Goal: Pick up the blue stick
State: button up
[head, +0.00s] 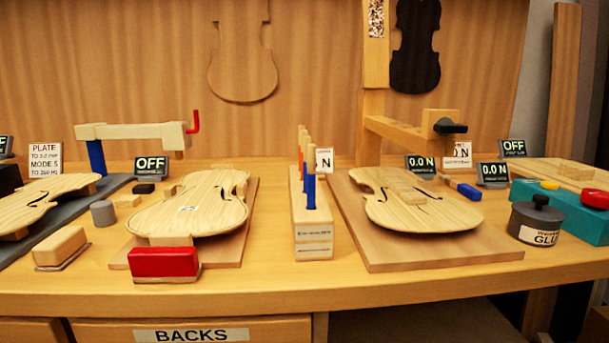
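A stick rack (312,237) stands at the middle of the bench, holding several upright sticks in a row. The nearest one, a blue stick (310,191), has a bare wooden upper part and stands in the rack; orange shows on sticks behind it. Another blue-ended piece (468,191) lies on the bench at the right edge of the right violin plate. The frame does not show which of the two the task means. My gripper is not in view.
Violin plates on boards flank the rack, the left one (208,200) and the right one (420,208). A red block (164,262) sits at the front left. A glue pot (536,221) and teal box (562,208) are at right. A wooden arm (400,133) overhangs the right plate's rear.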

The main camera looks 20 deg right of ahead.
aim_at(311, 147)
jog(key=i+l+u, duration=0.1)
jog(key=i, duration=0.25)
jog(key=l+u, duration=0.35)
jog(key=k+l+u, duration=0.15)
jog(key=u, duration=0.2)
jog(key=k+l+u, duration=0.1)
jog(key=l+u, duration=0.25)
jog(key=i+l+u, duration=0.25)
jog(key=i+l, duration=0.05)
jog(key=l, duration=0.05)
